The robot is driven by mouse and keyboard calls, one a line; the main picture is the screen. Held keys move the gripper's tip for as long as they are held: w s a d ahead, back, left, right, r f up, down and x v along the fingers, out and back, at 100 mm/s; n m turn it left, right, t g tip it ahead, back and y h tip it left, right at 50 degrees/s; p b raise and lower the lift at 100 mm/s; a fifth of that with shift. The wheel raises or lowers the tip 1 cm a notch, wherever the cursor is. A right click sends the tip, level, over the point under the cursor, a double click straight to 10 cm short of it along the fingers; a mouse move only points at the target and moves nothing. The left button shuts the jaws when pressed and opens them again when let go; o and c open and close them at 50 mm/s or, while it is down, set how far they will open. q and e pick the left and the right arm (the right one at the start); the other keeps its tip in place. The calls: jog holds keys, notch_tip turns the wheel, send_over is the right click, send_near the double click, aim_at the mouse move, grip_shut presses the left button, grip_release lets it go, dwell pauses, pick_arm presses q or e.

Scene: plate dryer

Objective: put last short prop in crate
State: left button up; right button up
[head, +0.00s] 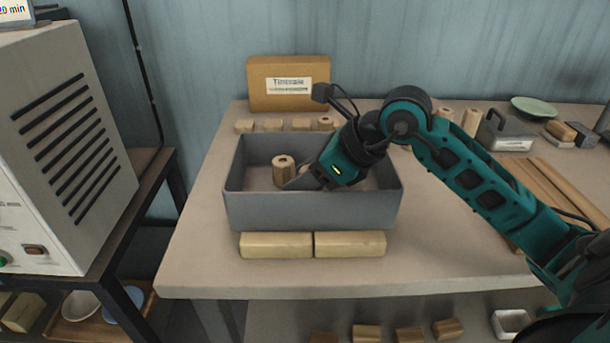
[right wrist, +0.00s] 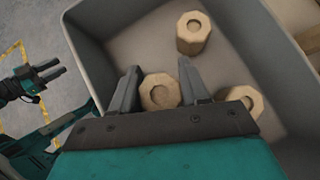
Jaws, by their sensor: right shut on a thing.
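The grey crate (head: 312,212) stands on the table. My right gripper (head: 292,184) reaches down into it from the right. In the right wrist view its two fingers are shut on a short wooden prop (right wrist: 160,92), down inside the crate. Two other short props are in the crate: one farther off (right wrist: 193,33) and one (right wrist: 241,97) beside the right finger. One upright prop (head: 284,170) shows clearly in the head view; my gripper hides most of the rest. My left gripper (right wrist: 48,76) shows small and dark at the left of the right wrist view, outside the crate.
Two pale wooden blocks (head: 276,245) lie along the crate's front. A cardboard box (head: 289,84) and several small wooden pieces (head: 301,124) are behind it. Long boards (head: 560,190) lie at the right. A grey machine (head: 70,140) stands left. The table's front left is clear.

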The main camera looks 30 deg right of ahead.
jog(key=shift+f+b, duration=0.4)
jog(key=shift+s, duration=0.1)
jog(key=o, duration=0.8)
jog(key=shift+f, duration=0.1)
jog(key=shift+o, duration=0.2)
jog(key=shift+r+p, duration=0.6)
jog(key=shift+p, duration=0.2)
jog(key=v, duration=1.2)
jog(key=shift+r, duration=0.1)
